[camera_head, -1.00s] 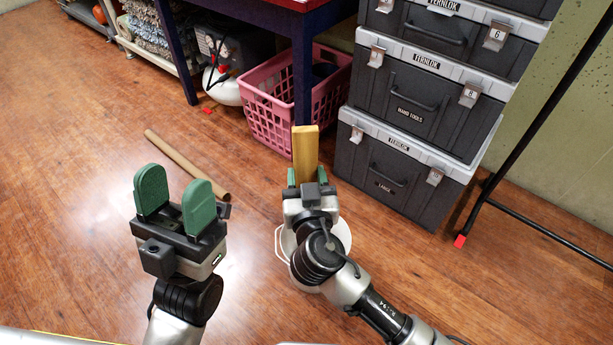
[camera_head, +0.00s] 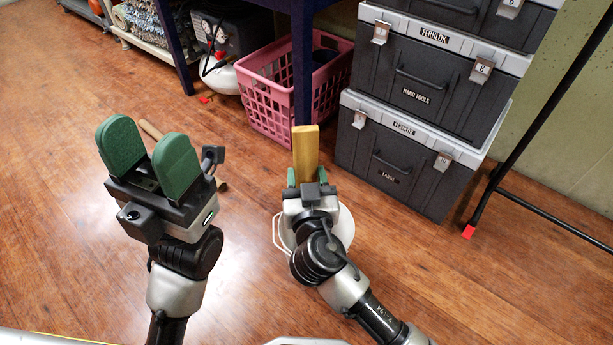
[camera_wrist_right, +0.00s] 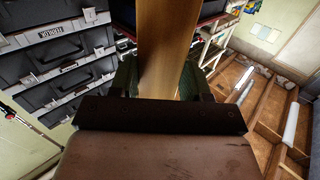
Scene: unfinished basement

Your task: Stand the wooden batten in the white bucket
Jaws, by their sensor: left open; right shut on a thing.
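The wooden batten (camera_head: 305,150) stands roughly upright in my right gripper (camera_head: 306,178), which is shut on it. In the right wrist view the batten (camera_wrist_right: 165,45) rises between the green fingers. The white bucket (camera_head: 344,228) is on the floor below and behind my right gripper, mostly hidden by that gripper and arm. Its rim and wire handle show at the sides. The batten's lower end is hidden, so I cannot tell whether it is inside the bucket. My left gripper (camera_head: 148,155) is open and empty, left of the bucket.
A brown tube (camera_head: 150,130) lies on the floor, partly behind my left gripper. A pink basket (camera_head: 265,100) stands by a dark blue table leg (camera_head: 303,70). Stacked grey toolboxes (camera_head: 400,165) are behind right. A black stand (camera_head: 500,170) is at far right. Floor between is clear.

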